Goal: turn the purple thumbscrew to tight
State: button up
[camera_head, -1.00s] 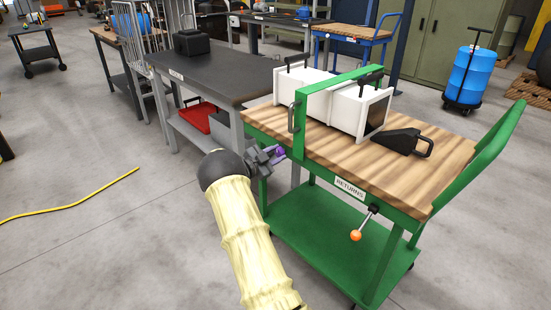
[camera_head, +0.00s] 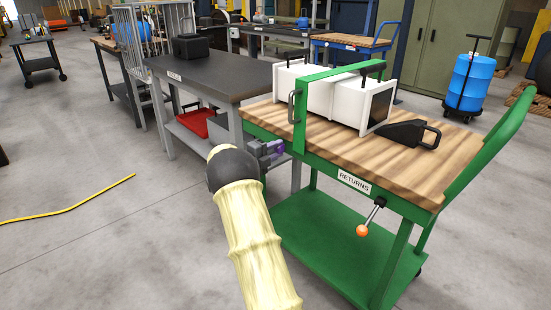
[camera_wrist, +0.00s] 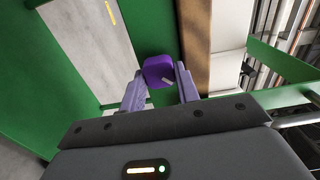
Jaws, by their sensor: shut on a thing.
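The purple thumbscrew (camera_wrist: 158,71) sits between the two fingertips of my gripper (camera_wrist: 160,85) in the wrist view. A small pale mark shows on its face. In the head view my gripper (camera_head: 272,150) is at the left end of the green cart, by the foot of the green clamp bar (camera_head: 300,115), and the thumbscrew is mostly hidden there. My gripper is shut on the thumbscrew. The bar passes over a white box (camera_head: 335,98) on the cart's wooden top (camera_head: 440,165). I cannot tell how tight the thumbscrew is.
The green cart (camera_head: 345,240) has a "RETURNS" label and a lever with an orange knob (camera_head: 362,230). A black wedge-shaped thing (camera_head: 405,133) lies on its top. A dark-topped table (camera_head: 215,80) stands close behind my gripper. Open floor (camera_head: 90,240) lies to the left.

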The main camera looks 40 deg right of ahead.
jog(key=m+b, duration=0.7)
jog(key=shift+w+a+f+b, duration=0.1)
jog(key=shift+f+b, duration=0.2)
jog(key=shift+b, duration=0.1)
jog(key=o, duration=1)
jog(key=shift+r, duration=0.15)
jog(key=shift+c, duration=0.2)
jog(key=s+a+p, duration=0.1)
jog(key=a+p, duration=0.4)
jog(key=a, duration=1.2)
jog(key=shift+s+a, duration=0.2)
